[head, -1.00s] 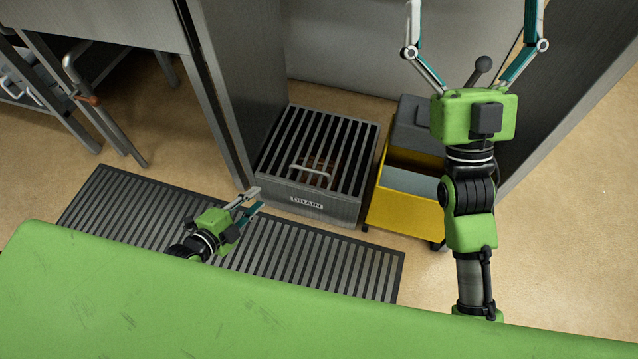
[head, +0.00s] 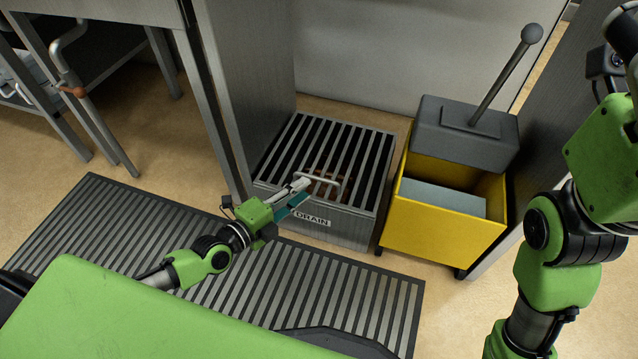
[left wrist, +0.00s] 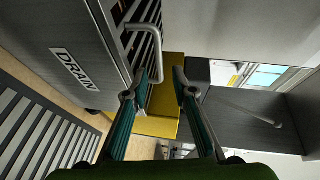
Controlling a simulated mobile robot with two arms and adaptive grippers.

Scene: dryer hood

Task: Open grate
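The slatted metal grate (head: 352,136) lies flat and closed on top of a grey box with a DRAIN label (head: 312,218). Its light metal bar handle (head: 322,180) stands up near the front edge, and it also shows in the left wrist view (left wrist: 130,45). My left gripper (head: 301,191) is at the front of the grate, right by the handle. In the left wrist view its two fingers are apart, and the handle's near end is by the left fingertip; I cannot tell whether they touch. My right gripper is out of view; only its arm shows at the right.
A yellow mop bucket (head: 440,228) with a grey wringer (head: 465,132) and upright lever stands right of the drain box. A slatted floor mat (head: 120,215) lies in front. A metal panel (head: 245,85) rises behind left, and a table frame stands far left.

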